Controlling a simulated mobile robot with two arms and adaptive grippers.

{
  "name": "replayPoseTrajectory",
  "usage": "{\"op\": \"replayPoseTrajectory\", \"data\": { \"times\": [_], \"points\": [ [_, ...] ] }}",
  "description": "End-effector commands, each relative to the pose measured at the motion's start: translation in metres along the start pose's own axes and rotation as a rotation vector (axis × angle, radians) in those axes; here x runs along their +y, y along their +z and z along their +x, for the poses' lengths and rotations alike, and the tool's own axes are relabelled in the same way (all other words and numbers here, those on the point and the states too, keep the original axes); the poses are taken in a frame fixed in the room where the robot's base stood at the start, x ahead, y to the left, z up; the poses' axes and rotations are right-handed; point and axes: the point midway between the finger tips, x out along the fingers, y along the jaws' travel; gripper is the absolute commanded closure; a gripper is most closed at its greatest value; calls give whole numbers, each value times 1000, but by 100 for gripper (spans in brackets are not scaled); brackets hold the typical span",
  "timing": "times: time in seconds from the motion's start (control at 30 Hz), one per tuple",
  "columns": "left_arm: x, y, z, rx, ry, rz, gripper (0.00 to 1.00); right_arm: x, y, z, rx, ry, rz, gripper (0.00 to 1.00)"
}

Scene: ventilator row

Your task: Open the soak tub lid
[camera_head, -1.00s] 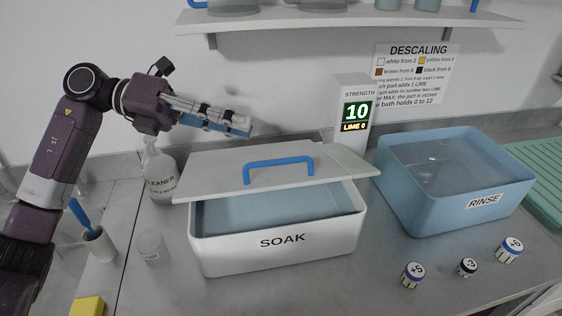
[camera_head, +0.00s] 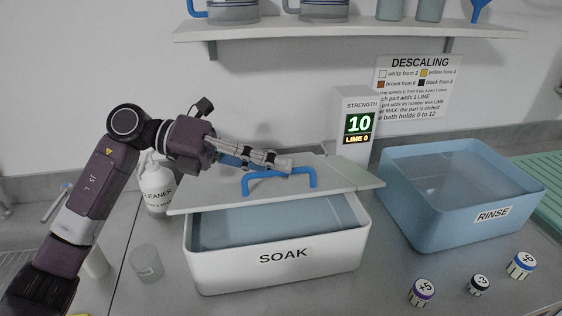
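The white soak tub (camera_head: 225,265), marked SOAK, stands on the counter in the middle. Its pale grey lid (camera_head: 211,199) with a blue handle (camera_head: 313,180) covers the back part of the tub, at a slight angle to it. Bluish liquid (camera_head: 250,221) shows through the gap at the front. My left gripper (camera_head: 284,165) reaches in from the left just above the lid, with its fingertips at the handle's bar. I cannot tell whether it touches the handle or how far its fingers are apart. My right gripper is not in view.
A blue rinse tub (camera_head: 430,220) stands at the right. The strength display (camera_head: 357,125) is behind the lid, reading 10 and LIME 0. A cleaner bottle (camera_head: 157,189) and a clear cup (camera_head: 146,264) stand left of the soak tub. Numbered jars (camera_head: 421,292) stand front right.

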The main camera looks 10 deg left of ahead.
Motion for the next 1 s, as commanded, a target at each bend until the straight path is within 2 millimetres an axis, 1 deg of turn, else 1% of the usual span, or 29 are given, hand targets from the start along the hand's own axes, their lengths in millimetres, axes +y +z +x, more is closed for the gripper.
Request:
{"op": "replayPoseTrajectory", "data": {
  "times": [0.03, 0.13, 0.4, 0.53, 0.57, 1.0],
  "points": [
    [-1, 0, 5, 1, -2, 0, 84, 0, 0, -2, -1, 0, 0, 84],
    [0, 0, 10, 0, 0, 0, 84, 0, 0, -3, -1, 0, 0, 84],
    [0, 0, 12, -1, 0, 0, 84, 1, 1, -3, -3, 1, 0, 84],
    [0, 0, 12, -1, -1, 1, 99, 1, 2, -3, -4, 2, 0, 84],
    [0, 0, 12, -1, -1, 1, 100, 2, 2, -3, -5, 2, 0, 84],
    [-2, 1, 11, -1, -4, 2, 100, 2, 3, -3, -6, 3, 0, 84]
  ]
}}
